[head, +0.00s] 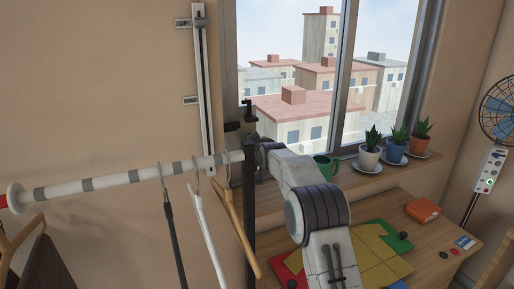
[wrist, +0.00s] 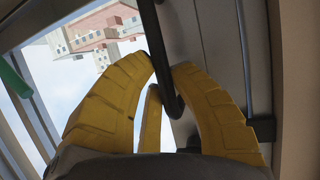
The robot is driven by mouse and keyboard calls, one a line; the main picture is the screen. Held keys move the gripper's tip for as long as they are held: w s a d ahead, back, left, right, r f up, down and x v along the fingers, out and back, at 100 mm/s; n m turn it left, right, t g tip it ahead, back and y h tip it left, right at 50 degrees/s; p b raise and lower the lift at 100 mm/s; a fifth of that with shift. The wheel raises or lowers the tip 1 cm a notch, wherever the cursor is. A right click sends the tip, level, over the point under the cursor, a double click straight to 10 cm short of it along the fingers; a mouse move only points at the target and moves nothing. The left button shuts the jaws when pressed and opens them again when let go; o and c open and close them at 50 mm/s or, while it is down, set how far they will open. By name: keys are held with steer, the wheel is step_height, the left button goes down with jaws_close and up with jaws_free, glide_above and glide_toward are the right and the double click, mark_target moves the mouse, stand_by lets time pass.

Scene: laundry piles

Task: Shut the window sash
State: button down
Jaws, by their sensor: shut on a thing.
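The window sash (head: 346,75) has a grey frame, with red-roofed buildings behind the glass in the head view. I cannot tell how far open it is. In the wrist view, my gripper (wrist: 162,78) has its yellow fingers closed around a dark hooked handle (wrist: 157,38) beside a pale frame (wrist: 208,55). The handle's lower end lies between the fingers. In the head view, my arm reaches the window's lower left corner, and its end is mostly hidden behind a dark upright post.
A clothes rail (head: 130,177) with hangers (head: 206,225) stands at left, close to my arm. A green mug (head: 326,167) and potted plants (head: 370,150) stand on the sill (head: 345,186). Below is a wooden desk (head: 440,240) with coloured pieces; a fan (head: 498,108) is at far right.

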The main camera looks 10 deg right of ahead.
steer(key=shift+a+r, duration=0.15)
steer(key=shift+a, duration=0.15)
steer(key=c, duration=1.1)
jaws_free()
steer(key=shift+a, duration=0.15)
steer(key=shift+s, duration=0.15)
steer(key=v, duration=1.1)
steer(key=shift+s, duration=0.4)
